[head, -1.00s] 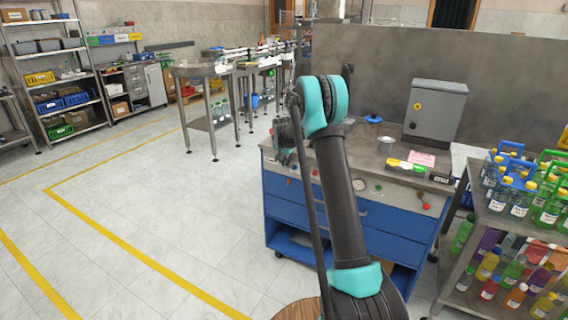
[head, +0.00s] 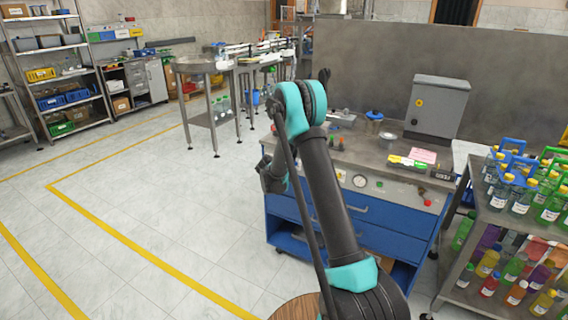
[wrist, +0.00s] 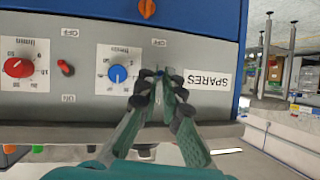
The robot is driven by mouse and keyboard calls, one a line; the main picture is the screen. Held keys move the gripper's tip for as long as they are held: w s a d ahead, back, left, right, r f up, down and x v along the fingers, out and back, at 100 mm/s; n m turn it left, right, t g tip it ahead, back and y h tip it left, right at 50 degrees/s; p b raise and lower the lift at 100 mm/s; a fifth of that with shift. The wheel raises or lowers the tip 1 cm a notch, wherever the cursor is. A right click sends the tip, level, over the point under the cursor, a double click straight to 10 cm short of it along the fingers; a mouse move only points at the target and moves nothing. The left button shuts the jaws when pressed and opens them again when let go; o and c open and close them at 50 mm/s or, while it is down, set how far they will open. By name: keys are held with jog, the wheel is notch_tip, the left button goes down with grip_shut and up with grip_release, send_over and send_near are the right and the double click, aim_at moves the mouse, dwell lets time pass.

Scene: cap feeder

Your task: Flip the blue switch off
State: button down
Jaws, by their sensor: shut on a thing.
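In the wrist view the bench's control panel (wrist: 90,100) appears upside down. My gripper (wrist: 160,82) is at the panel, its two fingers close together. A small bit of blue, the blue switch (wrist: 160,72), shows between the fingertips. The fingers are shut on it and hide most of it, so I cannot tell its position.
Left of the fingers are a blue knob (wrist: 117,74), a red switch (wrist: 66,68) and a red knob (wrist: 18,67). A SPARES label (wrist: 208,80) is close on the right. In the head view, a grey box (head: 436,105) stands on the bench, and a bottle rack (head: 500,230) is at right.

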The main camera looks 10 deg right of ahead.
jog(key=shift+f+t+h, duration=0.35)
jog(key=shift+t+h, duration=0.15)
jog(key=shift+t, duration=0.3)
jog(key=c, duration=1.7)
grip_release()
jog(key=shift+s+a, duration=0.1)
jog(key=v, duration=1.1)
jog(key=shift+s+a, duration=0.15)
jog(key=shift+s, duration=0.25)
